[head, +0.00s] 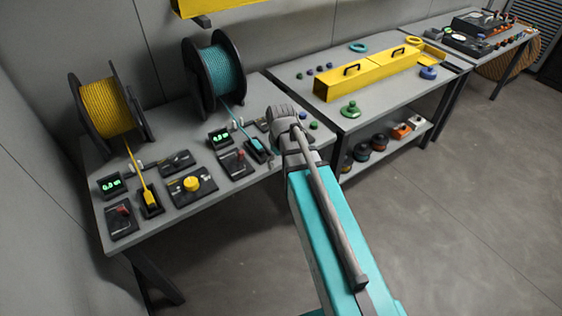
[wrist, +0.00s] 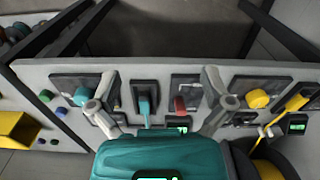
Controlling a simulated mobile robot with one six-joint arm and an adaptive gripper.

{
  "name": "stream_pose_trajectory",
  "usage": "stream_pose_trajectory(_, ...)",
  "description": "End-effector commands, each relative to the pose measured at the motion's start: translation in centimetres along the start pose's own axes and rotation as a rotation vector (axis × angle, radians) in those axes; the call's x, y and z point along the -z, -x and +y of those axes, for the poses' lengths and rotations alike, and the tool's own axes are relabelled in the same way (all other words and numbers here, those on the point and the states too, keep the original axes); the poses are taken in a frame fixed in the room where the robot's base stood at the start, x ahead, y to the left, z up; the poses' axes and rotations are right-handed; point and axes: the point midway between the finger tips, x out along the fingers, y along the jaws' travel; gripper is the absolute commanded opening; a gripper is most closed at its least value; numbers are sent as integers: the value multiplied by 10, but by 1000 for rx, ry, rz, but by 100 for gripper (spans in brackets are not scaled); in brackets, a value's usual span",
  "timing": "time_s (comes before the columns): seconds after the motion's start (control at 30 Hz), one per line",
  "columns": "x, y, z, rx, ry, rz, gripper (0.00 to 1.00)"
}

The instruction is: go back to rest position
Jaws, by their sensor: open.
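My gripper (wrist: 159,88) is open and empty in the wrist view, its two grey fingers spread wide above the splicing bench (head: 150,226). Between the fingers show the teal fibre end (wrist: 144,108) in its black holder and a red lever (wrist: 180,104). In the head view my grey wrist and teal arm reach over the bench's right end and hide the fingers. How high the fingers are above the bench is unclear.
A yellow spool (head: 106,108) stands at the bench's left, its yellow fibre running to a holder (head: 150,203). A yellow knob (head: 191,183) sits mid-bench. A second table (head: 395,98) carries a long yellow box (head: 368,75). A yellow fixture (head: 225,6) hangs overhead. Floor is clear at right.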

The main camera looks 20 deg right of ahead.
Motion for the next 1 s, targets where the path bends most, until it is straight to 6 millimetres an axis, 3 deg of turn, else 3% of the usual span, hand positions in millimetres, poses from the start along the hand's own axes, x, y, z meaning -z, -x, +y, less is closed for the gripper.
stream_pose_trajectory(0.47,-3,0,-2,0,-11,0,100)
stream_pose_trajectory(1.0,-61,0,-48,0,-363,0,100)
